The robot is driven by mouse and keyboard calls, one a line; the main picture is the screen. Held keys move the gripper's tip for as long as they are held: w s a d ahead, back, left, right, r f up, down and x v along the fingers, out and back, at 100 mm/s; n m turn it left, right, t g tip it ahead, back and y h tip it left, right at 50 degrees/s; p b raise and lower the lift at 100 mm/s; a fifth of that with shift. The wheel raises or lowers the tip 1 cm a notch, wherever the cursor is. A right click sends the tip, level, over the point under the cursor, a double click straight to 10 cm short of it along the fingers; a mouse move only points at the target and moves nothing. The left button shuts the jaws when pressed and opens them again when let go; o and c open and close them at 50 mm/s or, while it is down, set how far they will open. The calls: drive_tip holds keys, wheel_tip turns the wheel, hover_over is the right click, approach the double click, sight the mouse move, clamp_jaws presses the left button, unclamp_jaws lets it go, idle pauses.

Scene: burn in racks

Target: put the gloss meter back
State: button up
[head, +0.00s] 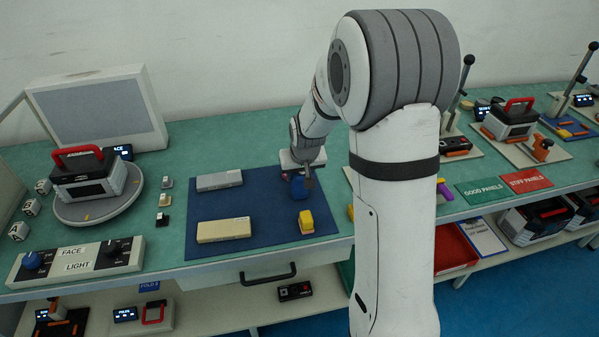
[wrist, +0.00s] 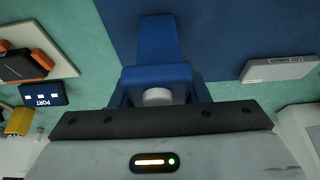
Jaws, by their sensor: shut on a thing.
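My gripper (head: 307,181) is over the right part of the dark blue mat (head: 262,208), shut on a blue device (head: 298,187). The blue device fills the middle of the wrist view (wrist: 152,45), with a pale round part near the jaws. No label on it is readable, so I cannot tell for certain that it is the gloss meter. I cannot tell whether it touches the mat. A yellow thing (head: 306,222) stands on the mat in front of the gripper.
Two pale blocks (head: 219,180) (head: 223,230) lie on the mat's left part. A round turntable (head: 92,211) with a red-handled unit (head: 88,176) stands at the left. Green and red panel signs (head: 483,191) (head: 526,181) lie at the right. Bare mat separates the blocks and gripper.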

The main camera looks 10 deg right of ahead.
drive_tip(key=o, duration=1.2)
drive_tip(key=shift+f, duration=0.1)
drive_tip(key=shift+c, duration=0.2)
drive_tip(key=shift+r, duration=0.25)
drive_tip(key=v, duration=1.1)
drive_tip(key=shift+s+r, duration=0.2)
drive_tip(key=shift+r, duration=0.1)
drive_tip(key=s+g, duration=0.2)
drive_tip(key=s, duration=2.1)
drive_tip(key=shift+s+r, duration=0.2)
drive_tip(key=shift+r, duration=0.1)
drive_tip(key=shift+r, duration=0.1)
drive_tip(key=shift+r+p, duration=0.3)
